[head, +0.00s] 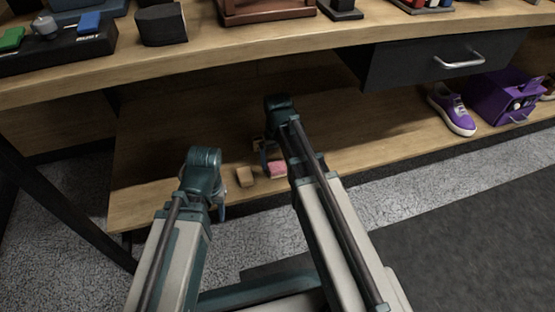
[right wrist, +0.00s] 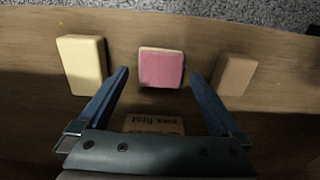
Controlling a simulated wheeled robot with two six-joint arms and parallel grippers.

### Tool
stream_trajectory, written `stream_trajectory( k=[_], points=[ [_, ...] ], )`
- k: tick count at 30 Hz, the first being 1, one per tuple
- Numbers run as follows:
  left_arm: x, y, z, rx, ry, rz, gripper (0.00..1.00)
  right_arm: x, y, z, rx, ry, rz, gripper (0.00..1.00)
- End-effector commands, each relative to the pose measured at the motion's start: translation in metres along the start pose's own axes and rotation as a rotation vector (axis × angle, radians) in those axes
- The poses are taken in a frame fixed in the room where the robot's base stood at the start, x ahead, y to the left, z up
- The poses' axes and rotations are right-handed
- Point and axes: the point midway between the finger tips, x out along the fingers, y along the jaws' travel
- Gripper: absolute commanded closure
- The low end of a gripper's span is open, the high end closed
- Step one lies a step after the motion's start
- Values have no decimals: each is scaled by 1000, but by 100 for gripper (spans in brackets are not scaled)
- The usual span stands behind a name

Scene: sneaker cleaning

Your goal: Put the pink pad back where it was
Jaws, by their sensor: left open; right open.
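The pink pad (head: 277,169) lies flat on the lower wooden shelf, beside my right arm. In the right wrist view the pink pad (right wrist: 161,67) is between and slightly beyond the fingertips of my right gripper (right wrist: 159,74). That gripper is open, with a gap on both sides of the pad. In the head view my right gripper (head: 265,158) is mostly hidden by its own arm. My left gripper (head: 219,209) is open and empty at the shelf's front edge, left of the pads; its fingers barely show.
A tan block (head: 245,176) lies beside the pink pad; a pale yellow block (right wrist: 82,62) lies on its other side. A small printed label (right wrist: 154,125) is on the shelf. A purple sneaker (head: 452,109) and purple box (head: 503,98) stand right. The upper tabletop (head: 270,42) overhangs.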

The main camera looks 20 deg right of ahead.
Motion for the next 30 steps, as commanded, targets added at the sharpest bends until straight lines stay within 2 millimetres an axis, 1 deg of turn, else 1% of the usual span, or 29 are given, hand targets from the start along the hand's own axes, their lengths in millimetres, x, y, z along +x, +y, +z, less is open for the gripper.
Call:
stream_trajectory(
  k=[1, 12, 15, 18, 23, 25, 26, 29, 30],
  points=[
    [-16, -2, 1, 0, -1, 0, 50, -16, 0, 0, 0, 0, 0, 0],
    [-72, -7, 4, 5, -3, 0, 50, -72, 0, 0, 0, 0, 0, 0],
    [-82, -8, 5, 9, -3, 0, 50, -83, 0, 0, 0, 0, 0, 0],
    [-88, -9, 5, 11, -3, 0, 50, -88, 0, 0, 0, 0, 0, 0],
    [-88, -9, 5, 12, -3, 0, 50, -88, -1, 1, -1, 0, 0, 0],
    [-87, -9, 5, 12, -3, 0, 50, -88, -9, 9, -18, -3, 4, 0],
    [-87, -9, 5, 12, -3, 0, 50, -88, -16, 16, -33, -5, 8, 0],
    [-87, -9, 5, 12, -3, 0, 50, -88, -48, 52, -111, -16, 33, 0],
    [-87, -9, 5, 12, -3, 0, 50, -88, -61, 68, -145, -20, 44, 0]
  ],
)
